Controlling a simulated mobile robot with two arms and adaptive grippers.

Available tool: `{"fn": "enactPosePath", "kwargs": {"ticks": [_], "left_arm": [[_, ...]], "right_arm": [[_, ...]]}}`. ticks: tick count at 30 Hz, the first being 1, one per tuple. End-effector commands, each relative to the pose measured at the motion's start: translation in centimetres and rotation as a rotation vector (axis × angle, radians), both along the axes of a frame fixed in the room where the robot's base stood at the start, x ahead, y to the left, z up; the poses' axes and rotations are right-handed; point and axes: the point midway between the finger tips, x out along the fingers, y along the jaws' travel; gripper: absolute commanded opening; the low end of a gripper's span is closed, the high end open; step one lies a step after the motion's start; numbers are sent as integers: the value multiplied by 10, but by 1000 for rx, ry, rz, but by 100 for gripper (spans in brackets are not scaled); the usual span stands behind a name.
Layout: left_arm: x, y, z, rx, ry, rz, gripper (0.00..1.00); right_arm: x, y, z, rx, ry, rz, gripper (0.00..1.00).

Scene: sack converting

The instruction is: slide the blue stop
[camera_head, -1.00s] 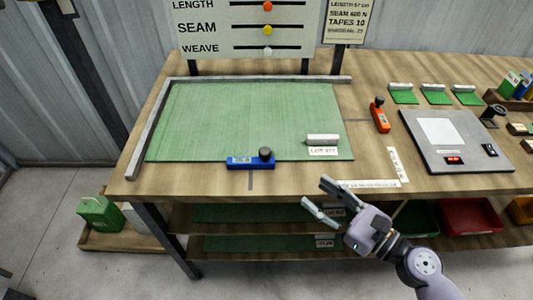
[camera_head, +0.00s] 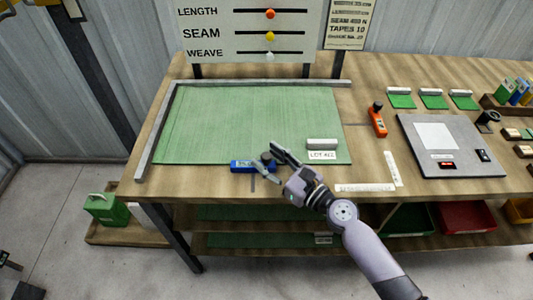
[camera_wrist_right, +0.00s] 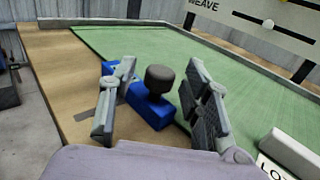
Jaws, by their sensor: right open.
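The blue stop (camera_head: 241,166) with a dark round knob lies along the front edge of the green sheet (camera_head: 240,115) on the wooden bench. In the right wrist view the blue stop (camera_wrist_right: 150,112) and its knob (camera_wrist_right: 160,79) stand between the fingers. My right gripper (camera_head: 277,165) is open, at the knob end of the stop. In the wrist view my right gripper (camera_wrist_right: 158,108) has one finger on each side of the knob, with a gap visible to the right finger. Contact with the left finger cannot be told. My left gripper is not clearly in view.
A white roll with a lot label (camera_head: 322,150) lies on the sheet's right front corner. An orange stop (camera_head: 378,120) stands farther right, beside a grey panel (camera_head: 455,145). Grey rails (camera_head: 260,82) border the sheet's back and left. White rulers (camera_head: 365,188) lie near the front edge.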

Motion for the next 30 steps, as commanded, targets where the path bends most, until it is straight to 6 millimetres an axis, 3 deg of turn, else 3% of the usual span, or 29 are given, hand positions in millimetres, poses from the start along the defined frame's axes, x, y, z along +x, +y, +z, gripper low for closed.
{"fn": "enactPosePath", "kwargs": {"ticks": [13, 30], "left_arm": [[0, 0, 1, 0, 0, -1, 0], [0, 2, 1, 2, 1, -2, 0]], "right_arm": [[8, 9, 0, -1, 1, 0, 44], [8, 8, 0, -1, 1, 0, 6]]}}
